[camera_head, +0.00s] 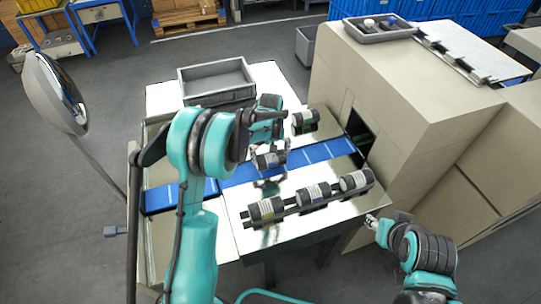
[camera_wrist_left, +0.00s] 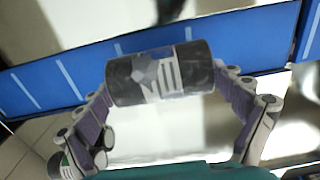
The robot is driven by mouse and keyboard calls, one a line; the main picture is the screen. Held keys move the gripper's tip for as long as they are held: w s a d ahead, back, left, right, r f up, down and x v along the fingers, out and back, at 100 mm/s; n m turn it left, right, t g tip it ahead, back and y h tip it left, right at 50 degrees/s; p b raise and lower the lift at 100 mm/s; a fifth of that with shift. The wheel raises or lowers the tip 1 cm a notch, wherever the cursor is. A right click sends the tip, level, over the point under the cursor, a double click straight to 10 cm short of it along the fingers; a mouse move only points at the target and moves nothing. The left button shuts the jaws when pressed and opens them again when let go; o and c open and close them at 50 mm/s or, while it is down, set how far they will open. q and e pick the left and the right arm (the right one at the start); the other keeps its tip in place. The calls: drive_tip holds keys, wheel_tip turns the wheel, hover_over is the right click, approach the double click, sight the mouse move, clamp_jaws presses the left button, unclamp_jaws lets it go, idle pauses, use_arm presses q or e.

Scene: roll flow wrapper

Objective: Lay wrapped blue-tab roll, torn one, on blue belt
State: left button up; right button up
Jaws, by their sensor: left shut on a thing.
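My left gripper (camera_head: 268,150) is shut on a dark roll (camera_head: 270,161) with a pale label. The roll is over the blue belt (camera_head: 240,174); I cannot tell whether it touches it. In the left wrist view the held roll (camera_wrist_left: 160,75) lies crosswise between the fingers, against the blue belt (camera_wrist_left: 50,80) behind it. Its label carries white stripes and a grey patch; its tab colour and any tear are unclear. My right gripper (camera_head: 373,221) is off the table's front right corner, too small to read.
Three labelled rolls (camera_head: 313,195) lie in a row on a front rack. Another roll (camera_head: 305,121) sits behind the belt. A grey empty tray (camera_head: 216,82) stands at the back. The beige wrapper machine (camera_head: 400,90) takes the belt's right end. A round mirror (camera_head: 55,92) stands left.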

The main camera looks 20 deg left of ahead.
sight(270, 155)
use_arm(q)
drive_tip(key=shift+f+b, duration=0.6)
drive_tip(key=shift+f, duration=0.05)
drive_tip(key=o, duration=1.1)
wheel_tip(270, 155, up, 12)
idle(0.4)
